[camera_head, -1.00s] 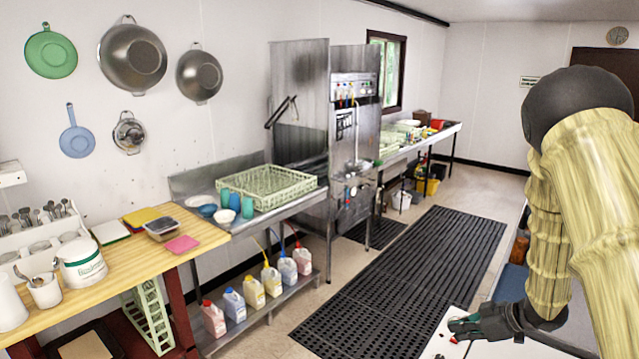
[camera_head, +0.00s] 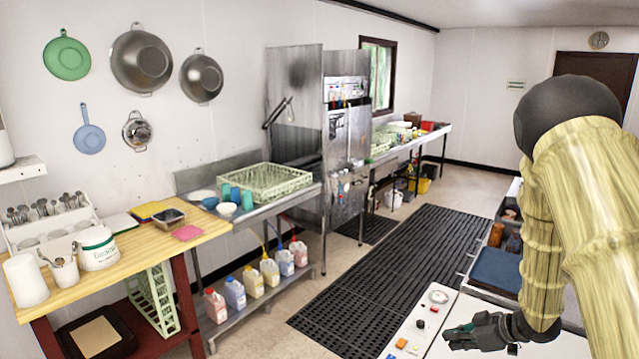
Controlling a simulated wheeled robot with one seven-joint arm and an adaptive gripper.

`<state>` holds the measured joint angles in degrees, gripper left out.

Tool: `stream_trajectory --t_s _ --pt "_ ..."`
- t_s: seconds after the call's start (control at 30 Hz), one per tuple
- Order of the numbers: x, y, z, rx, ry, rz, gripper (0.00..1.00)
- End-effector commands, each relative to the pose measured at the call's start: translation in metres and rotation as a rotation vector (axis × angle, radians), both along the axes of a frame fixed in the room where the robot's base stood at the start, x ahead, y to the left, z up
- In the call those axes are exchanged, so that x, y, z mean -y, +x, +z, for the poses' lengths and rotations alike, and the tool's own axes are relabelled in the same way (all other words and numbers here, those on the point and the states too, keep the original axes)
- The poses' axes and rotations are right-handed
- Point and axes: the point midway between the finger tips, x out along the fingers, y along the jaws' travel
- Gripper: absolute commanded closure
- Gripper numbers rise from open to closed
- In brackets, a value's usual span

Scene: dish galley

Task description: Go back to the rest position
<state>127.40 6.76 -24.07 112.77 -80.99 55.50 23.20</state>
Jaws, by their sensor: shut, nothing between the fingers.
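My gripper (camera_head: 462,336) shows at the lower right in the head view, at the end of my arm. Its dark fingers are shut and hold nothing. It points left, over my white base top and beside the strip with the buttons. My arm is folded at the right side of the view, clear of the counters.
A wooden table (camera_head: 195,236) with utensils stands at the left. Behind it are a steel counter (camera_head: 290,207) with a green dish rack (camera_head: 262,183) and a steel dishwasher (camera_head: 345,150). Black floor mats (camera_head: 400,270) cover the open aisle. A blue tray (camera_head: 495,270) lies at right.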

Motion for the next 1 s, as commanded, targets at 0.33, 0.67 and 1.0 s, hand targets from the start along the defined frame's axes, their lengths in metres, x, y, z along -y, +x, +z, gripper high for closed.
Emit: stream_trajectory --t_s 0.33,0.67,1.0 --pt "-0.033 -0.028 -0.083 -0.06 0.028 -0.131 1.0" --pt "-0.074 -0.113 -0.223 -0.231 0.013 -0.388 1.0" --pt "-0.106 -0.262 -0.344 -0.501 -0.108 -0.657 1.0"
